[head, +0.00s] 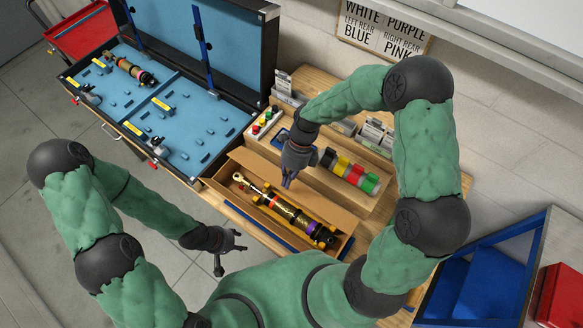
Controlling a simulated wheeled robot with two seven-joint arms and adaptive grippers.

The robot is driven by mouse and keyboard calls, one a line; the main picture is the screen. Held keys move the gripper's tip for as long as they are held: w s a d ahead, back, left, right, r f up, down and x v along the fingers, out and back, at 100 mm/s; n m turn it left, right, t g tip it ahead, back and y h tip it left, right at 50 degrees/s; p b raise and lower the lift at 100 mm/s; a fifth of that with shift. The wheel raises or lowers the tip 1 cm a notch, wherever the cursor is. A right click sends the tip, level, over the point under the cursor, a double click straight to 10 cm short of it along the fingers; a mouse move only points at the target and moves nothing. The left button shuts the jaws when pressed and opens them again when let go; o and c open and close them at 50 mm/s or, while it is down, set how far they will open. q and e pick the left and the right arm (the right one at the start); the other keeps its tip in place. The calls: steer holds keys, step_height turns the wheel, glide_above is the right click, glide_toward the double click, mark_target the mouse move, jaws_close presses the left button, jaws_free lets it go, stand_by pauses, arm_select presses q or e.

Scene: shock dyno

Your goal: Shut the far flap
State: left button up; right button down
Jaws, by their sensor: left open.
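An open cardboard box (243,206) sits on the wooden bench with a shock absorber (284,207) lying inside. The shock has a gold body with purple and black parts. The far flap (318,196) stands open along the box's back long side. My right gripper (287,184) points down over the box, close to the far flap; I cannot tell whether it touches it. Its fingers look close together but are too small to judge. My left gripper (240,241) is open and empty, in front of the box's near side, off the bench edge.
A row of coloured rolls (349,174) stands behind the box. A button box (265,123) is behind its left end. An open blue-lined case (170,100) with another shock (135,71) lies at the left. A blue-framed cart (480,285) and red box (560,295) are at the right.

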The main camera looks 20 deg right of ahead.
steer(key=shift+x, duration=1.45)
steer(key=p+x, duration=0.1)
steer(key=x, duration=0.3)
steer(key=shift+s+a+f, duration=0.1)
steer(key=shift+s+a, duration=0.1)
steer(key=shift+a, duration=0.1)
steer(key=shift+r+p, duration=0.7)
steer(key=shift+r, duration=0.15)
steer(key=shift+r, duration=0.1)
